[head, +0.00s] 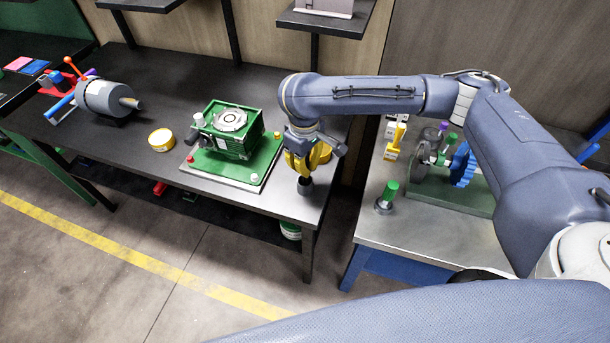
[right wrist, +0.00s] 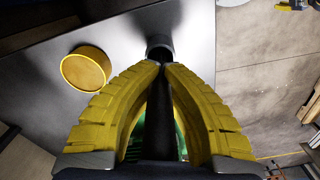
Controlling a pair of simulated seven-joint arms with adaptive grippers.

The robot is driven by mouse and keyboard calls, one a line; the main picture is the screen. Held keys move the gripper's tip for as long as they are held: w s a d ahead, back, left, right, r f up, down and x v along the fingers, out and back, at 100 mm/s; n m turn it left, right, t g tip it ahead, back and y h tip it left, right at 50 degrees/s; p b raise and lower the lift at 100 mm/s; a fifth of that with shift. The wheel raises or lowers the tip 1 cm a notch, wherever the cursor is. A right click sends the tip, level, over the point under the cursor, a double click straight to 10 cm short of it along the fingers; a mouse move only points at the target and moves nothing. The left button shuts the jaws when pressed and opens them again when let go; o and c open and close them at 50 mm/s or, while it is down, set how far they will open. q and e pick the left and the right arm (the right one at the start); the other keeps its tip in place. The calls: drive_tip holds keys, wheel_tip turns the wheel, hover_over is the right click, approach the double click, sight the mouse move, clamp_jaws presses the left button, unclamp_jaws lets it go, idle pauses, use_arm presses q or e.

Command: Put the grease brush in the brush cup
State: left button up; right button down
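My right gripper (head: 304,166) has yellow fingers and points down over the front right corner of the dark left bench. In the right wrist view its fingertips (right wrist: 161,66) are close together around a dark slim rod, which looks like the grease brush handle (right wrist: 160,125). A short dark round piece (head: 305,186) shows just below the fingertips; it also shows in the wrist view (right wrist: 160,48). I cannot tell whether it is the brush's end or the brush cup. My left gripper is out of view.
A yellow tin (right wrist: 86,68) stands beside the gripper, and another (head: 161,140) farther left. A green machine on a plate (head: 234,135) is left of the gripper. Across a gap, the right bench (head: 410,235) holds a green-topped piece (head: 387,197) and a blue gear (head: 463,165).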

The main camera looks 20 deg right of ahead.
drive_tip(key=shift+f, duration=2.15)
drive_tip(key=shift+f, duration=0.1)
drive_tip(key=c, duration=1.6)
unclamp_jaws()
drive_tip(key=shift+r, duration=6.1)
